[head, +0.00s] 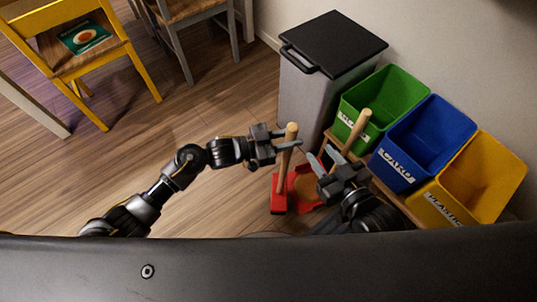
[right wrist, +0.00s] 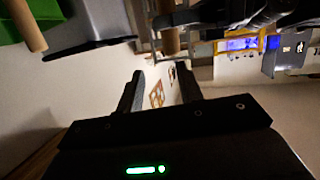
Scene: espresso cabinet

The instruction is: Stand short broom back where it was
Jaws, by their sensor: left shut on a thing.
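The short broom has a pale wooden handle (head: 289,138) and a red head (head: 279,196) low near the floor. It stands almost upright left of a red dustpan (head: 309,190). I cannot tell whether its head touches the floor. My left gripper (head: 287,145) is shut on the upper handle. In the right wrist view the left gripper (right wrist: 225,14) shows at the top, with part of the broom handle (right wrist: 170,40). My right gripper (head: 324,160) is open and empty, right of the broom; its spread fingers show in the right wrist view (right wrist: 160,90).
A second wooden handle (head: 355,130) leans just beyond my right gripper. A grey bin with a black lid (head: 334,45) stands behind. Green (head: 390,92), blue (head: 430,135) and yellow (head: 480,175) bins line the wall. Floor on the left is clear up to a yellow chair (head: 75,50).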

